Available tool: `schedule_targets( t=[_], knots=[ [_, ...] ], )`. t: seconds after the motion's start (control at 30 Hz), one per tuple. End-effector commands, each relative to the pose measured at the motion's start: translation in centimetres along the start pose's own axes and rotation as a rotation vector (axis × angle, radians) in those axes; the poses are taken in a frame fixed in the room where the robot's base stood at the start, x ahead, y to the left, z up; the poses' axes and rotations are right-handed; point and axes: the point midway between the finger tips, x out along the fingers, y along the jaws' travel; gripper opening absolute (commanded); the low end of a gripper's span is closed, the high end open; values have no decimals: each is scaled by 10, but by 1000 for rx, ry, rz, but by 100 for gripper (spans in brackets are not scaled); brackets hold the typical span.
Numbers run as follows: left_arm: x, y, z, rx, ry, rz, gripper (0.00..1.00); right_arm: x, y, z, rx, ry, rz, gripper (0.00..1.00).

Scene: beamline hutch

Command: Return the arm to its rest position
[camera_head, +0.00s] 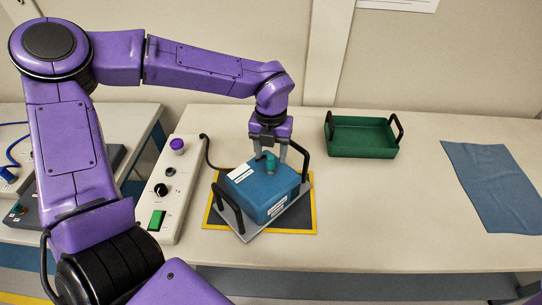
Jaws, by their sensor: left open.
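My left arm, purple, comes in from the left and reaches over the bench. Its gripper (279,163) points down above the blue box (262,199), its fingers apart on either side of a small teal knob (270,164) on the box top. Whether the fingers touch the knob I cannot tell. The box has white labels and rests on a grey tray (246,231) with black handles, on a dark mat with a yellow border (314,221). My right gripper is not in view.
A control panel (175,190) with a purple knob, a black dial and a green switch stands left of the box, its cable running towards the box. A green tray (362,153) with black handles and a blue cloth (492,185) lie to the right. The bench front right is clear.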

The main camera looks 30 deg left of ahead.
Motion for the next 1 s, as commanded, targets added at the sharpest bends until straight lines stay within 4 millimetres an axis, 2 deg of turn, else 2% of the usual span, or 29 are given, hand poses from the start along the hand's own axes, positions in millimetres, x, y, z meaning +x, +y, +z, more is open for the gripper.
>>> schedule_targets(
  t=[0.1, 0.3, 0.43, 0.67, 0.9, 1.0],
  knots=[
    [-29, -1, 1, -1, -5, -4, 56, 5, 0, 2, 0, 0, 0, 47],
    [-70, 0, 1, 0, -3, -2, 56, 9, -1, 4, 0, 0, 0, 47],
    [-81, 0, 0, 1, 0, -2, 56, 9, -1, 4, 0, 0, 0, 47],
    [-86, 0, 0, 0, 1, -1, 56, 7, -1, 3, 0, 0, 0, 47],
    [-136, 0, 0, 0, 0, -1, 56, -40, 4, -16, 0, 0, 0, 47],
    [-151, 0, 0, 0, 1, -1, 56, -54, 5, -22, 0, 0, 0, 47]
  ],
)
